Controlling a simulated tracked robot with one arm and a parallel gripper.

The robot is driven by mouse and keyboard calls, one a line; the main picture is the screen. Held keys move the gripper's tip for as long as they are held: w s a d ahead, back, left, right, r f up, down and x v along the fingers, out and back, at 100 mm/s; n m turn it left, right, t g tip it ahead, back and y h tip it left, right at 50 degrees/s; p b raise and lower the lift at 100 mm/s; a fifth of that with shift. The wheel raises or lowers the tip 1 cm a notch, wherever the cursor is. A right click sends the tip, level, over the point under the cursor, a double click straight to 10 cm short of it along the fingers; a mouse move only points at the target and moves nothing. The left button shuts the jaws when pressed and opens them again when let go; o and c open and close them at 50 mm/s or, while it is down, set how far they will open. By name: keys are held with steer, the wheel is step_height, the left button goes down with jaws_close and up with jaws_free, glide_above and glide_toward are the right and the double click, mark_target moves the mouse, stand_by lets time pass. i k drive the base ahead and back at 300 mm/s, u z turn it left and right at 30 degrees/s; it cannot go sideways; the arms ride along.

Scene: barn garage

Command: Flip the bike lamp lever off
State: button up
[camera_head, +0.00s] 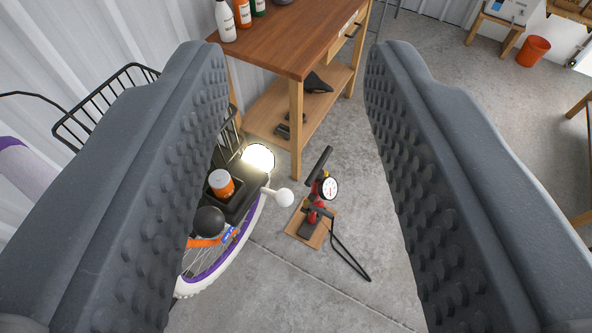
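The bike lamp (258,157) glows bright white above the bike's front wheel, at the centre left. A small lever with a pale round knob (284,197) sticks out to the lower right of the lamp. The bike's wheel (236,243) has a purple and white tyre, partly hidden by the left finger. My gripper (294,60) is open and empty, its two dark studded fingers wide apart. The lamp and lever show between the fingers, nearer the left one, and appear well beyond the fingertips. Nothing touches the lever.
A wooden workbench (285,38) with bottles stands behind the lamp. A floor pump (317,200) on a wooden base stands right of the lever. A black basket (88,104) is at left. An orange bucket (533,51) is far right. Concrete floor around the pump is mostly clear.

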mark_target(284, 197)
steer(key=u, duration=1.65)
steer(key=k, duration=0.75)
steer(key=z, duration=0.95)
steer(key=i, duration=1)
steer(key=u, duration=0.05)
